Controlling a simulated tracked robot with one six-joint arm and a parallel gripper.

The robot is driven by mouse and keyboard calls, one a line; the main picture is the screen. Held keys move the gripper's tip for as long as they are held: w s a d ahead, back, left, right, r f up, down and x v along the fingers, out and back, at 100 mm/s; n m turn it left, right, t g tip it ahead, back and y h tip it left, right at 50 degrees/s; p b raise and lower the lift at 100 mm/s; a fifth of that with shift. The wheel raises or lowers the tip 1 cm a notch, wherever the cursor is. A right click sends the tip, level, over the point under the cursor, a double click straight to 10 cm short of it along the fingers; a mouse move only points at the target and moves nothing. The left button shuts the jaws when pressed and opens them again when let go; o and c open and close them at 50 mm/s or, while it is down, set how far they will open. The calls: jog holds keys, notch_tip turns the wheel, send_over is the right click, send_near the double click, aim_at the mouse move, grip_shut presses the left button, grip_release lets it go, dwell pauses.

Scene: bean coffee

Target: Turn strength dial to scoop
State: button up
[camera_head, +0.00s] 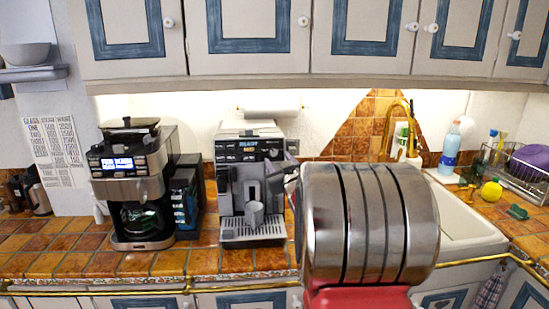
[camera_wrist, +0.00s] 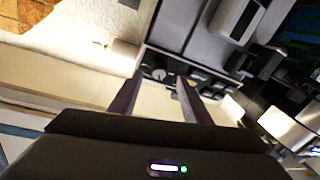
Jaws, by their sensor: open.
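The silver coffee machine (camera_head: 237,190) stands on the tiled counter, left of my arm, with a lit display (camera_head: 262,144) at its top. In the wrist view the machine's dark control panel (camera_wrist: 205,82) shows tilted. A small round dial (camera_wrist: 158,74) on it lies just past and between my fingertips. My gripper (camera_wrist: 155,88) is open, its two dark fingers apart on either side of the dial, with nothing held. I cannot tell whether the fingers touch the panel, nor read the dial's setting. In the head view my arm hides most of my gripper.
A second coffee maker (camera_head: 133,190) with a glass carafe stands to the left. A sink (camera_head: 465,228), a blue bottle (camera_head: 450,150) and a dish rack (camera_head: 525,175) are to the right. Wall cupboards (camera_head: 290,35) hang above. A brass rail (camera_head: 240,289) runs along the counter's front.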

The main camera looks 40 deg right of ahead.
aim_at(273, 154)
jog(key=shift+x, duration=2.35)
jog(key=c, duration=1)
jog(key=shift+a, duration=0.1)
jog(key=shift+c, duration=0.2)
